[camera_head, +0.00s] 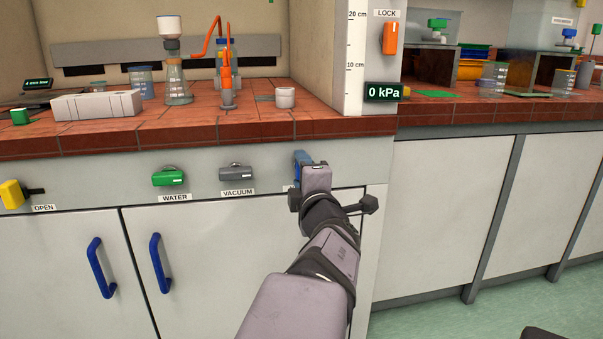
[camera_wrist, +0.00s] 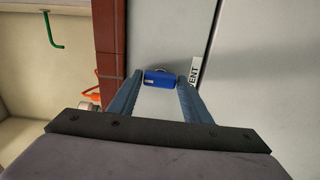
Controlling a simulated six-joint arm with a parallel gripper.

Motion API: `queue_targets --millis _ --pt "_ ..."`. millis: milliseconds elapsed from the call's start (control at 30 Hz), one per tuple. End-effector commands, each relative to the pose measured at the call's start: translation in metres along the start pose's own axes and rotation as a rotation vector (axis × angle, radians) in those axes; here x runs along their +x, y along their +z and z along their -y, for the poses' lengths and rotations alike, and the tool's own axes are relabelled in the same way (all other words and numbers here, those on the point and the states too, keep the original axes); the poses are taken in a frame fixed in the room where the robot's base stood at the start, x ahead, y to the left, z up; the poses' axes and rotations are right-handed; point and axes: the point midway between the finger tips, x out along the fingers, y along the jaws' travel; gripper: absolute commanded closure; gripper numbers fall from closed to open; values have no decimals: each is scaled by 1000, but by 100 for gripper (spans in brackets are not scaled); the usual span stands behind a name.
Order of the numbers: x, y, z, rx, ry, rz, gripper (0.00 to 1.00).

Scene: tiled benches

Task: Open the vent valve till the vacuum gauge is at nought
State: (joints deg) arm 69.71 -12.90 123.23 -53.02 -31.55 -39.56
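The blue vent valve knob (camera_wrist: 159,78) sits between my gripper's two blue-grey fingertips (camera_wrist: 160,80) in the wrist view, with the VENT label (camera_wrist: 195,73) beside it. Its long side runs from one fingertip to the other. Any gaps at the fingertips are too small to tell whether they press on it. In the head view my gripper (camera_head: 303,162) is at the bench front, right of the vacuum knob, and largely hides the vent knob and its label. The vacuum gauge (camera_head: 384,92) reads 0 kPa in green digits.
Left along the panel are the grey VACUUM knob (camera_head: 236,172), the green WATER knob (camera_head: 168,176) and a yellow OPEN handle (camera_head: 12,194). A flask with a funnel (camera_head: 175,88) and an orange hose (camera_head: 228,80) stand on the tiled bench (camera_head: 150,141). An orange LOCK handle (camera_head: 390,38) is above the gauge.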

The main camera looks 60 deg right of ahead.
Motion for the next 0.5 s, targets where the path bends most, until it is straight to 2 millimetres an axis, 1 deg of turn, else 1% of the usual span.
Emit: queue_targets --millis 367,500 --pt "-1 0 0 1 1 0 42" --pt "-6 1 -2 1 2 1 42"
